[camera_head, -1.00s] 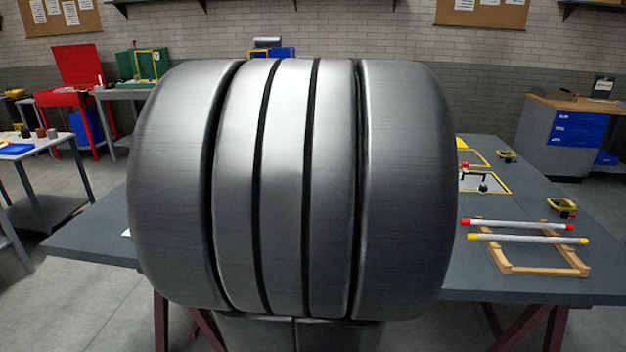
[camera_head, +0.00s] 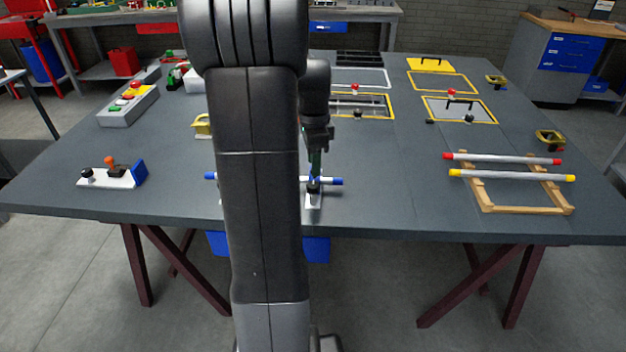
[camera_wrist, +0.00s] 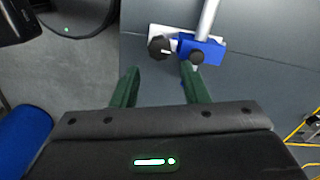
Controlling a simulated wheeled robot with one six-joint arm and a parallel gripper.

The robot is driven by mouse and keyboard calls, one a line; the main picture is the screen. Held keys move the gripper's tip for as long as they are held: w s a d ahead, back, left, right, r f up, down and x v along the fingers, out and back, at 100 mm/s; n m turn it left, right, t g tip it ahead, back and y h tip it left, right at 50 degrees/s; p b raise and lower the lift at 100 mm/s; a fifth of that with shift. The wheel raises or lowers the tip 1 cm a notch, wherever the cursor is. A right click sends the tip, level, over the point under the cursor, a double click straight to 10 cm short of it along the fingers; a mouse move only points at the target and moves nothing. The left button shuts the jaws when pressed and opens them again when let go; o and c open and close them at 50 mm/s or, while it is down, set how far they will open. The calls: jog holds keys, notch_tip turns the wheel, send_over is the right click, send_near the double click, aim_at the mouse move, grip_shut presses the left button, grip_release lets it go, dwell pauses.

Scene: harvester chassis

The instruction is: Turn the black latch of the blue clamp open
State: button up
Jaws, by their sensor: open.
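In the wrist view, the blue clamp (camera_wrist: 212,48) sits on a white plate (camera_wrist: 165,30) with a silver rod (camera_wrist: 208,18) running from it. A black knob (camera_wrist: 160,48) shows beside the clamp and another black knob (camera_wrist: 197,57) on its near face; I cannot tell which is the latch. My gripper (camera_wrist: 158,70) has green fingers spread apart and empty. The left knob lies just beyond the gap; the right fingertip is close to the clamp. In the head view, my gripper (camera_head: 316,170) points down over the blue-ended rod (camera_head: 331,181) near the table's front edge; my arm hides part of it.
The grey table (camera_head: 390,200) also holds a white-plated fixture (camera_head: 107,180) with black and orange knobs at left, and a wooden rack (camera_head: 520,209) with two rods at right. Yellow frames (camera_head: 442,82) lie farther back. The table surface between clamp and rack is clear.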

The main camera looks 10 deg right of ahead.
aim_at(314, 184)
notch_tip(314, 184, down, 7)
dwell(0.3)
jog(key=c, duration=0.7)
